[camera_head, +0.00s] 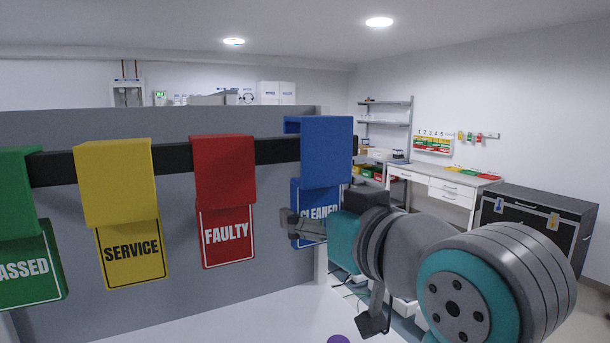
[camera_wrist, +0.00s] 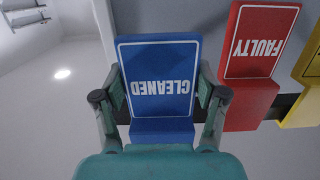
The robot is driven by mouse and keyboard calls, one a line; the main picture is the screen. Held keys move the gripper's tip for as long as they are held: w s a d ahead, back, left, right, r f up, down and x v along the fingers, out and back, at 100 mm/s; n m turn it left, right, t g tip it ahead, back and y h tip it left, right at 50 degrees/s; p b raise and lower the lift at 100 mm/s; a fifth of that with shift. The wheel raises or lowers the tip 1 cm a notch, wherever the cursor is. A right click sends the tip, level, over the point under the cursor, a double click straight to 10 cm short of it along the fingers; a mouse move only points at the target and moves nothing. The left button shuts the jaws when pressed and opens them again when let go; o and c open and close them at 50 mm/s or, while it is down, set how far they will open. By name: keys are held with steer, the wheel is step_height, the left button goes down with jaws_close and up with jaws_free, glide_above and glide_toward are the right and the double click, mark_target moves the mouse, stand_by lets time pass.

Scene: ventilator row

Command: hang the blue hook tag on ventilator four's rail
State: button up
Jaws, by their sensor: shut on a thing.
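The blue hook tag (camera_head: 326,152), marked CLEANED, is at the right end of a black rail (camera_head: 172,158). Its hooked top is level with the rail; I cannot tell whether the rail bears it. My gripper (camera_head: 303,228) is shut on the tag's lower plate, partly hiding the lettering. In the wrist view the blue tag (camera_wrist: 158,78) appears upside down, with the fingers of my gripper (camera_wrist: 160,100) at its two side edges. No ventilator can be made out in either view.
Red FAULTY (camera_head: 223,165), yellow SERVICE (camera_head: 116,185) and green (camera_head: 22,200) tags hang left of the blue one, on the same rail before a grey panel (camera_head: 230,120). A workbench (camera_head: 440,187) and a black case (camera_head: 530,222) stand at the right.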

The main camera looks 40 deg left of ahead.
steer(key=shift+f+v, duration=0.15)
steer(key=shift+v, duration=1.05)
steer(key=shift+f+v, duration=0.15)
steer(key=shift+v, duration=1.05)
